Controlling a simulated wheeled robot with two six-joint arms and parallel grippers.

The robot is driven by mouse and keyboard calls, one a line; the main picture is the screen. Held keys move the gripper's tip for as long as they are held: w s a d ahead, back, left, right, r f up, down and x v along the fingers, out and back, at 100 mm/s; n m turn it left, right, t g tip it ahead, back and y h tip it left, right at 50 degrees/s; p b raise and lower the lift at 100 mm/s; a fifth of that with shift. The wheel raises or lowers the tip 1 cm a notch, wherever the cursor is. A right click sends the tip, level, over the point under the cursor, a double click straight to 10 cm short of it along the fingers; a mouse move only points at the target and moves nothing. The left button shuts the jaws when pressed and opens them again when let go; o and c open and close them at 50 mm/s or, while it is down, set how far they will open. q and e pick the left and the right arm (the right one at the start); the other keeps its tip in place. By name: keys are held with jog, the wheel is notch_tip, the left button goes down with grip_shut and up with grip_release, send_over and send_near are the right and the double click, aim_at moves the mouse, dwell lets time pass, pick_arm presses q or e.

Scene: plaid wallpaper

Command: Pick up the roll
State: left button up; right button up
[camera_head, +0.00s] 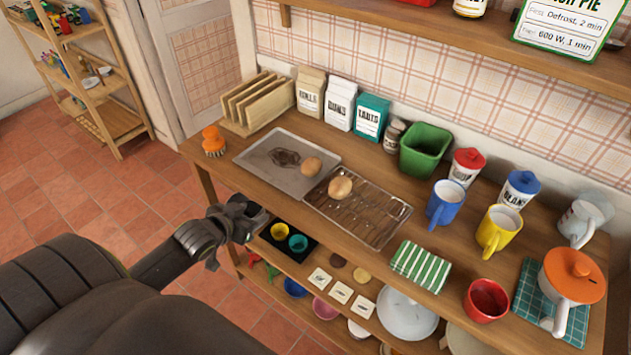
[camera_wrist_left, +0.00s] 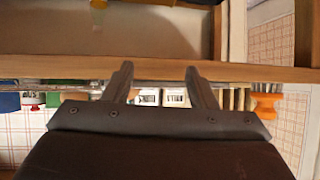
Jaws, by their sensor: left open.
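Two round brown rolls are on the counter. One roll (camera_head: 312,166) lies at the right edge of a grey baking tray (camera_head: 262,178). The other roll (camera_head: 340,187) lies on a dark metal rack or tray (camera_head: 372,222) just to the right. My left gripper (camera_head: 250,217) is in front of the counter's front edge, left of and nearer than both rolls, touching neither. In the left wrist view my left gripper (camera_wrist_left: 160,80) shows two fingers apart with nothing between them. No roll can be made out in that view. My right gripper is not in view.
The wooden counter (camera_head: 225,180) also bears a brush, a wooden rack, cartons, a green bin (camera_head: 425,150), mugs (camera_head: 445,203) and a striped cloth (camera_head: 421,264). A lower shelf holds a dark tray with cups (camera_head: 298,243), cards and dishes. A shelf hangs above.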

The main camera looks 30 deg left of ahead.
pick_arm(q)
notch_tip(320, 180, up, 8)
jog(key=w+d+m+t+h, duration=0.1)
jog(key=w+d+t+h, duration=0.1)
jog(key=d, duration=0.1)
send_near(305, 171)
jog(key=x, duration=0.4)
jog(key=shift+w+a+f, duration=0.1)
jog(key=shift+w+a, duration=0.05)
jog(key=shift+w, duration=0.1)
jog(key=shift+w+f, duration=0.2)
jog(key=shift+w, duration=0.25)
jog(key=shift+w+f, duration=0.15)
jog(key=shift+w, duration=0.3)
jog(key=shift+d+x, duration=0.2)
jog(key=shift+x, duration=2)
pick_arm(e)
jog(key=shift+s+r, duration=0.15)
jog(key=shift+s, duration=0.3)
pick_arm(q)
jog(key=c, duration=0.6)
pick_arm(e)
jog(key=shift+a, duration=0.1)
